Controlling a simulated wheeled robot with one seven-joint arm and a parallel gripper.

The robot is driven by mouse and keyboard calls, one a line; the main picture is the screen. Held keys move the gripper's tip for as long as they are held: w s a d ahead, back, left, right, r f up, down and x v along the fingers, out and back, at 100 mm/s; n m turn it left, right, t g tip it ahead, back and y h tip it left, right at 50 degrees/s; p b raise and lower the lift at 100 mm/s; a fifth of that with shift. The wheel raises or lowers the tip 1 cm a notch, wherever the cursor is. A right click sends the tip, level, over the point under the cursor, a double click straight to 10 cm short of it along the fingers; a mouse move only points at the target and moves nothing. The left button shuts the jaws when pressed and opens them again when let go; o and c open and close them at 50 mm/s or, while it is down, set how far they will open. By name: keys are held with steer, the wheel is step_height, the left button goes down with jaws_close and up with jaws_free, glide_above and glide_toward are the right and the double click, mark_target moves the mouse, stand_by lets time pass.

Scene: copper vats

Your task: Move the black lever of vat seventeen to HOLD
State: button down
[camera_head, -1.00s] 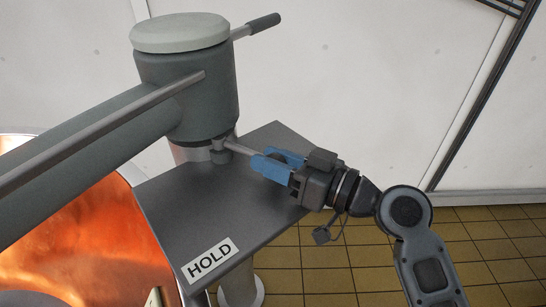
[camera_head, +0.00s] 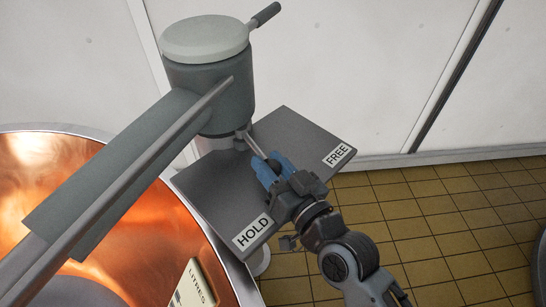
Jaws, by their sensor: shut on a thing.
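The lever's metal rod (camera_head: 254,145) sticks out from the foot of the grey post (camera_head: 212,85) over a dark grey plate (camera_head: 205,190). My gripper (camera_head: 272,167) has its blue fingers shut on the lever's dark end, which they partly hide. The lever points to the lower right, between the HOLD label (camera_head: 252,232) at the plate's front corner and the FREE label (camera_head: 339,155) at its right corner. My gripper is above the plate, short of the HOLD label. No vat number shows.
The open copper vat (camera_head: 90,190) fills the left, under a thick grey arm (camera_head: 130,170) from the post. A second black-gripped handle (camera_head: 265,14) sits on the post's top. A LITRES plate (camera_head: 194,285) is inside the vat.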

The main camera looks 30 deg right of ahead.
steer(key=shift+a+r, duration=0.1)
steer(key=c, duration=0.8)
jaws_free()
steer(key=shift+s, duration=0.1)
steer(key=s+b, duration=0.2)
steer(key=s, duration=0.4)
steer(key=shift+s+d, duration=0.3)
steer(key=shift+s, duration=0.45)
steer(key=shift+c, duration=0.3)
